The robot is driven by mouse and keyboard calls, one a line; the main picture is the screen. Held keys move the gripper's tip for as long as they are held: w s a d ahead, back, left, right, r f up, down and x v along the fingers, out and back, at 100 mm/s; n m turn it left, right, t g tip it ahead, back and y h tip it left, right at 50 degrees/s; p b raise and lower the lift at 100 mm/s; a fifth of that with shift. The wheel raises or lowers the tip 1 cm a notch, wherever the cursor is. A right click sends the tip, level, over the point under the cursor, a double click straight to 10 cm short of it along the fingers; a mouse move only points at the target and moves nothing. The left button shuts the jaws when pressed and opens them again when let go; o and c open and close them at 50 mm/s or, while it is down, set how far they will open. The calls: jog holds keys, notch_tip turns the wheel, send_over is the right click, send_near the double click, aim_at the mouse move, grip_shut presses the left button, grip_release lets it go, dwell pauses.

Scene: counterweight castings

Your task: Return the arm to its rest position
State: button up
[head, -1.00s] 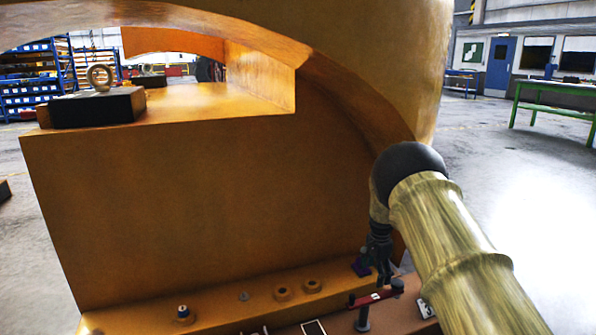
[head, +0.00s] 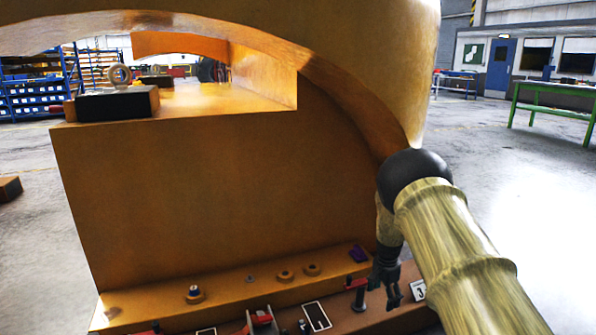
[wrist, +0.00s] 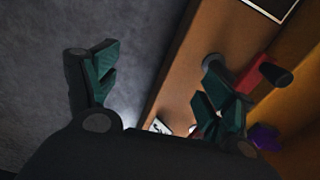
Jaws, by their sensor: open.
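My gripper (head: 391,296) hangs from my arm at the lower right of the head view, over or beside the brown ledge at the foot of the large orange casting (head: 210,190). In the wrist view the two fingers of my gripper (wrist: 160,95) are spread wide, with nothing between them. One finger shows over dark grey floor. The other shows in front of the brown ledge, near a red-handled clamp (wrist: 255,75). I cannot tell whether that finger touches anything.
The red-handled clamp (head: 357,285) stands just left of my gripper. A purple piece (head: 358,254) lies on the casting's lower step, and a numbered plate (head: 418,290) is to the right. A black block with a ring (head: 117,102) sits on the upper shelf. Open floor (head: 510,200) lies right.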

jog(key=s+f+n, duration=0.2)
jog(key=s+f, duration=0.5)
jog(key=s, duration=0.3)
jog(key=s+d+f+n+h, duration=0.1)
jog(key=s+f+n, duration=0.1)
jog(key=s+f, duration=0.65)
jog(key=s+f+n, duration=0.2)
jog(key=s+f, duration=0.3)
jog(key=s, duration=0.7)
jog(key=s+a+n, duration=0.3)
jog(key=s+n, duration=0.1)
jog(key=s, duration=1.3)
jog(key=s+a+r+n+y, duration=0.1)
jog(key=s+a+r, duration=0.1)
jog(key=s, duration=0.4)
jog(key=s+a+r+n+y, duration=0.1)
jog(key=s+a+r+n, duration=0.15)
jog(key=s, duration=0.35)
notch_tip(320, 180, up, 36)
jog(key=p, duration=3.7)
jog(key=shift+w+d+r+m+h, duration=0.15)
jog(key=shift+d+r+m+h, duration=0.05)
jog(key=shift+m+h, duration=0.15)
